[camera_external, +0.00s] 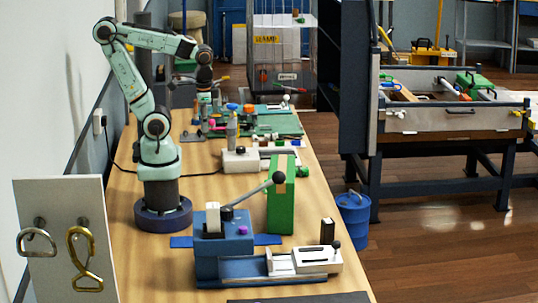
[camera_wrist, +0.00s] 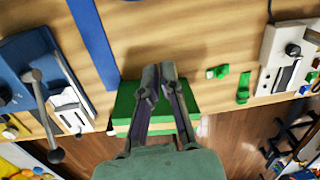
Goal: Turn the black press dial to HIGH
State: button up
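The blue press (camera_external: 222,262) stands at the near end of the bench, with a grey lever ending in a dark ball (camera_external: 278,178). A small dark round part (camera_external: 227,214) sits on its top by the lever; I cannot tell whether this is the dial, and no HIGH mark is readable. In the wrist view the blue press (camera_wrist: 28,58) is at the left edge, with a dark round part (camera_wrist: 5,95) on it. My gripper (camera_wrist: 159,72) has its fingertips together with nothing between them, above the green block (camera_wrist: 125,100), apart from the press.
The green block (camera_external: 282,200) stands upright behind the press. A white fixture (camera_external: 240,160) and a cluttered green mat (camera_external: 285,125) lie farther along the bench. A blue drum (camera_external: 353,218) stands on the floor to the right. Bare wood shows left of the press.

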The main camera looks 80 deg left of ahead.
jog(key=o, duration=0.5)
jog(key=shift+c, duration=0.2)
jog(key=o, duration=0.4)
jog(key=shift+w+m, duration=0.1)
jog(key=shift+m, duration=0.6)
jog(key=shift+c, duration=0.2)
jog(key=w+a+r+m+t, duration=0.1)
jog(key=w+r+m+t, duration=0.2)
jog(key=w, duration=0.4)
jog(key=w+a+r+m, duration=0.2)
jog(key=w+r+m, duration=0.1)
jog(key=w+m, duration=0.3)
jog(key=w+a, duration=0.7)
jog(key=n+g, duration=0.3)
jog(key=n, duration=0.2)
send_over(241, 147)
jog(key=shift+h, duration=0.4)
notch_tip(241, 147, down, 19)
jog(key=shift+f, duration=0.1)
notch_tip(241, 147, down, 6)
jog(key=shift+f, duration=0.1)
